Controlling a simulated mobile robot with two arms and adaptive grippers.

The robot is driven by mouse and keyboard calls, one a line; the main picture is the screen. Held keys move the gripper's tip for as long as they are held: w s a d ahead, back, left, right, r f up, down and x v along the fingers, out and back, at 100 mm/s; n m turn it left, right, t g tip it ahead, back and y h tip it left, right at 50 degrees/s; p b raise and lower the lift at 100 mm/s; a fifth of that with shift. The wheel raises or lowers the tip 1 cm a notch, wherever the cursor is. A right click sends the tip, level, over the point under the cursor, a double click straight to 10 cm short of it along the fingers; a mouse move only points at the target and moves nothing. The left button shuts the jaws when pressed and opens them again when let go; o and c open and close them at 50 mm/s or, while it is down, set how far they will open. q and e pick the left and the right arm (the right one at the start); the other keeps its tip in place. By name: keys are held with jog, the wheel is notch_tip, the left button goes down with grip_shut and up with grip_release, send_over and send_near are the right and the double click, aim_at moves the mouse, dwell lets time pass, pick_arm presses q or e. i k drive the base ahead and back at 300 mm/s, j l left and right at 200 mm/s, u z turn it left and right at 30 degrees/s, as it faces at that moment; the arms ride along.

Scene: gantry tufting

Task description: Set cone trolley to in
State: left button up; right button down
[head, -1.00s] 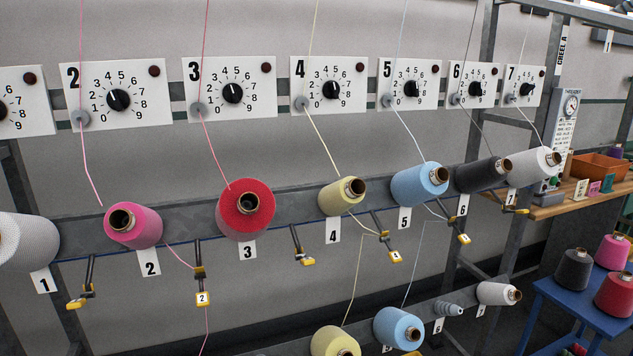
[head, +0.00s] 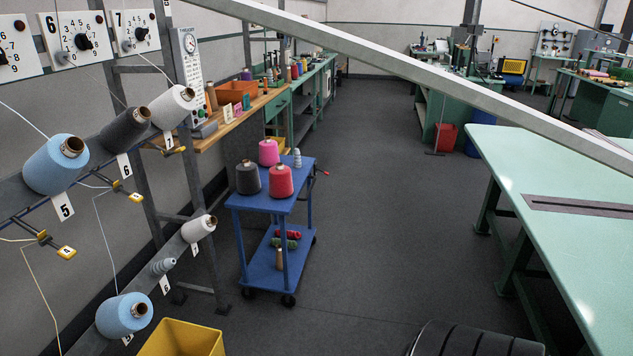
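The blue cone trolley (head: 273,195) stands on the floor just past the end of the yarn rack, left of centre in the head view. Its top shelf carries a dark grey cone (head: 248,178), a pink cone (head: 268,153), a red cone (head: 281,181) and a small grey piece. Its lower shelf holds a red and a green item and a brown tube. Neither of my grippers is in the head view.
The creel rack with cones (head: 55,165) runs along the left. A yellow bin (head: 182,338) stands at the bottom. A long pale green table (head: 560,215) fills the right. The dark aisle floor (head: 385,200) between them is clear.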

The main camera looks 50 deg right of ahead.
aim_at(261, 272)
jog(key=z, duration=1.7)
jog(key=i, duration=0.7)
